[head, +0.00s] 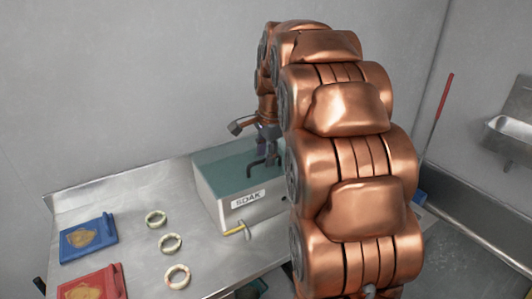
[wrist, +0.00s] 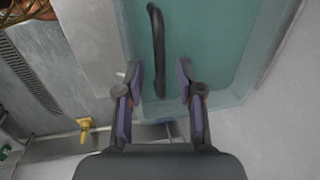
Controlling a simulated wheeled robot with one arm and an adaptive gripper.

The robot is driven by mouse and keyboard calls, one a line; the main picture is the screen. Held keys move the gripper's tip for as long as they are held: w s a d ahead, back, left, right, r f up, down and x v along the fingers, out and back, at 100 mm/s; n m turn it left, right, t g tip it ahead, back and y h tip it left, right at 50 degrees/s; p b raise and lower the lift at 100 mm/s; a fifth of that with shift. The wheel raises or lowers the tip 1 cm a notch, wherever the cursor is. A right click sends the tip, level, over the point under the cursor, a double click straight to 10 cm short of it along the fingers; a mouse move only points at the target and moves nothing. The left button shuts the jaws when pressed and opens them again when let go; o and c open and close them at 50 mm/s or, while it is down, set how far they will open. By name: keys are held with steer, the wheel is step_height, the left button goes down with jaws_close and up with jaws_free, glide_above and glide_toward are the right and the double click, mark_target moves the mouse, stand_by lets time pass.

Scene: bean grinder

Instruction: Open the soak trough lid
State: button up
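The soak trough (head: 238,207) is a pale box labelled SOAK on the metal bench. Its teal see-through lid (head: 222,170) lies flat over the top and fills much of the wrist view (wrist: 215,45). A dark bar handle (wrist: 155,40) runs along the lid. My gripper (wrist: 161,82) is open, with its fingertips on either side of the handle's near end in the picture. I cannot tell whether they touch it. In the head view my gripper (head: 264,150) is above the lid, partly hidden by my arm.
A yellow tap (head: 234,230) is at the trough's front. Several pale rings (head: 170,243) lie on the bench (head: 130,210) to the left. Beyond them are a blue tray (head: 76,252) and a red tray (head: 113,284). A wall stands close behind the trough.

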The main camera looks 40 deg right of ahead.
jaws_close()
stand_by(0.7)
